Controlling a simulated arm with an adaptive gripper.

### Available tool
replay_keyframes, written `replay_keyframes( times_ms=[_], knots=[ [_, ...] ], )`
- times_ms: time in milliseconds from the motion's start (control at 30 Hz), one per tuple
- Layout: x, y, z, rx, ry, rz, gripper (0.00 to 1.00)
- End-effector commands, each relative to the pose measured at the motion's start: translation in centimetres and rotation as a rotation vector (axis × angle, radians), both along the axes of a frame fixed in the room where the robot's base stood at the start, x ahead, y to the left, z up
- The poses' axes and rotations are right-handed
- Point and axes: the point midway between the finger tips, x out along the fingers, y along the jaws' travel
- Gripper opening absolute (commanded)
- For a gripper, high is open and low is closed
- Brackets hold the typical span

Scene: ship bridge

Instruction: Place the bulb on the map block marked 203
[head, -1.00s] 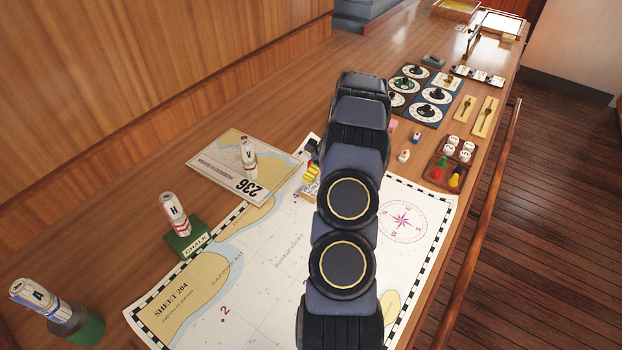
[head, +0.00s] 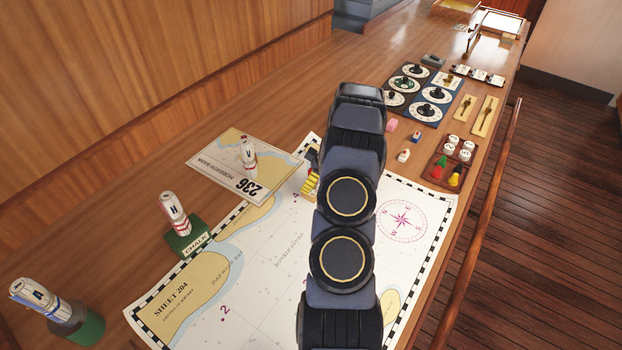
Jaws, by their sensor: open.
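My arm covers the middle of the head view. Only a small part of my gripper (head: 311,182) shows, a dark piece with a yellow striped part at the arm's left edge; the jaws are open, with most of them hidden. No mark 203 can be read on any block. Red (head: 439,168) and yellow (head: 455,177) bulb-shaped pieces lie in a brown tray (head: 436,181) at the right; I cannot tell whether either is the bulb.
A large chart (head: 262,268) covers the near counter. A card marked 236 (head: 215,168) carries a white cylinder (head: 248,153). Similar cylinders stand on a green chalk block (head: 186,243) and a dark green base (head: 85,328). Dials (head: 432,95) lie farther back; a rail (head: 482,220) runs along the right.

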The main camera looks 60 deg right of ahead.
Motion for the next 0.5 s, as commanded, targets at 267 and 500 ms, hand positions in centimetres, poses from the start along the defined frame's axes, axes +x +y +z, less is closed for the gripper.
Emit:
replay_keyframes(
  times_ms=[267,500],
  knots=[
    [-1.5,-0.5,4.3,-0.005,-0.004,-0.002,0.54],
    [-3.5,-0.9,8.8,-0.003,-0.003,-0.002,0.54]
  ],
)
